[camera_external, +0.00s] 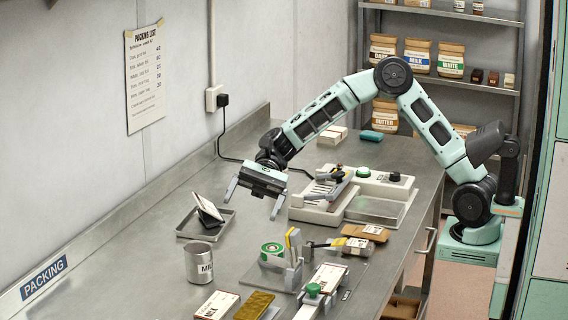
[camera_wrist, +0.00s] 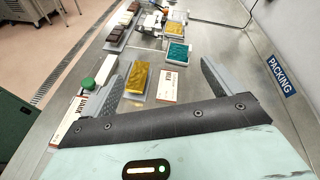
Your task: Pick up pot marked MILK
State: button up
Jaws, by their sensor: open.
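My gripper (camera_external: 254,200) is open and empty, held above the bench, higher up and to the right of the pot in the external view. The two are clearly apart. In the wrist view my gripper (camera_wrist: 166,63) shows its two fingers spread wide, with nothing held between them. I cannot make out the pot in the wrist view.
A tray (camera_external: 184,233) holding tilted packs stands just behind the pot. A tape dispenser (camera_external: 274,254) and wrapped bars (camera_external: 253,306) lie to its right and front. A jar labelled MILK (camera_external: 417,56) stands on the back shelf. Bare bench lies left of the pot.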

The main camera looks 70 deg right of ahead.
jog(key=w+d+m+t+y, duration=0.3)
jog(key=w+d+m+t, duration=0.35)
jog(key=w, duration=0.55)
jog(key=g, duration=0.2)
send_near(208, 245)
jog(key=shift+w+a+f+m+t, duration=0.25)
jog(key=shift+w+a+m, duration=0.15)
jog(key=shift+a, duration=0.2)
jog(key=shift+a+f, duration=0.2)
jog(key=shift+f, duration=0.05)
jog(key=a, duration=0.3)
jog(key=w+a+p, duration=0.1)
jog(key=a, duration=0.2)
jog(key=shift+w+a, duration=0.15)
jog(key=a+p, duration=0.1)
jog(key=a, duration=0.1)
jog(key=a+p, duration=0.1)
jog(key=a, duration=0.1)
jog(key=shift+w+a+r, duration=0.1)
jog(key=shift+w+r, duration=0.1)
jog(key=shift+w+a, duration=0.15)
jog(key=shift+a, duration=0.3)
jog(key=c, duration=1.2)
